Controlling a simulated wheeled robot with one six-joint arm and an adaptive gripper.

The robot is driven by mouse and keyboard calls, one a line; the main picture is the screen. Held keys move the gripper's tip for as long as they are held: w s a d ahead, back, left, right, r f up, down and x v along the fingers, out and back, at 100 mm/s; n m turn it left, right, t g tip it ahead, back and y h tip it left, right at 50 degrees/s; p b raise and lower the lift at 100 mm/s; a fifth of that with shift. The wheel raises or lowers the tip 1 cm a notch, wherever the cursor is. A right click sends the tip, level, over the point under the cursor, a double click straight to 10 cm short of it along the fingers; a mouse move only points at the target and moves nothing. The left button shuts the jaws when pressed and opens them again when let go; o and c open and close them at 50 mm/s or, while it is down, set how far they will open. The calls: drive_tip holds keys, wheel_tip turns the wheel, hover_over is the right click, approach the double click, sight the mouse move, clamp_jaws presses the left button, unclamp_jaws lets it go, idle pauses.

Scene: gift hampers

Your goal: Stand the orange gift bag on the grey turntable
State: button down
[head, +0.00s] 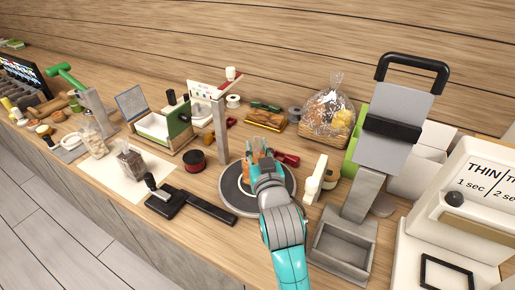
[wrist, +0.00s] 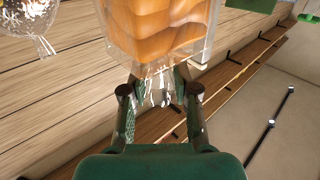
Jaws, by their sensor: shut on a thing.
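The orange gift bag (wrist: 158,28) is clear wrap around orange contents, and fills the top middle of the wrist view. My gripper (wrist: 160,92) is shut on its gathered clear neck. A small orange part of the bag (head: 256,147) shows just beyond my gripper. Whether the bag touches the turntable is hidden. The turntable does not show in the wrist view.
A clear-wrapped hamper (head: 327,120) stands behind to the right. A grey post stand (head: 345,240) is close on the right, and a small white-and-wood item (head: 315,180) is nearer.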

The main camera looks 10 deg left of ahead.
drive_tip(key=shift+f, duration=0.2)
idle(0.6)
drive_tip(key=c, duration=0.8)
unclamp_jaws()
drive_tip(key=v, duration=1.2)
